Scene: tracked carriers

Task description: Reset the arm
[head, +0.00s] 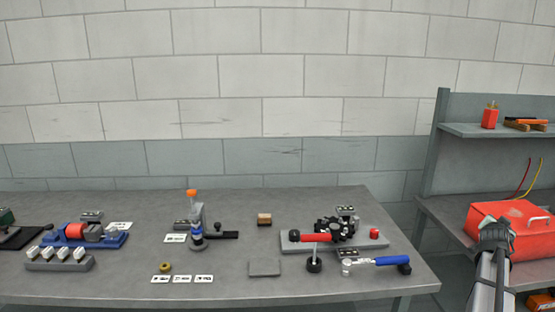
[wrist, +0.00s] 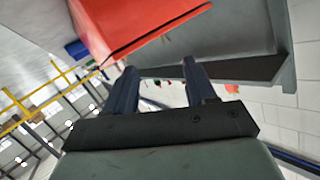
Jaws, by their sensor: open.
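My gripper (head: 496,224) is at the right of the head view, in front of the red toolbox (head: 519,215) on the grey shelf unit. In the wrist view my gripper (wrist: 159,67) shows two dark fingers spread apart with nothing between them. The red toolbox fills the upper left of the wrist view (wrist: 125,22), beyond the fingers. I cannot tell how far the fingers are from it. Part of the toolbox is hidden behind my gripper in the head view.
A grey workbench (head: 120,290) spans the left and middle, bearing a blue fixture (head: 115,240), an upright tool (head: 196,220), a red-handled device (head: 318,238) and a blue-handled wrench (head: 378,261). The shelf (head: 470,130) holds a red bottle (head: 490,118). An orange item (head: 541,301) sits low right.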

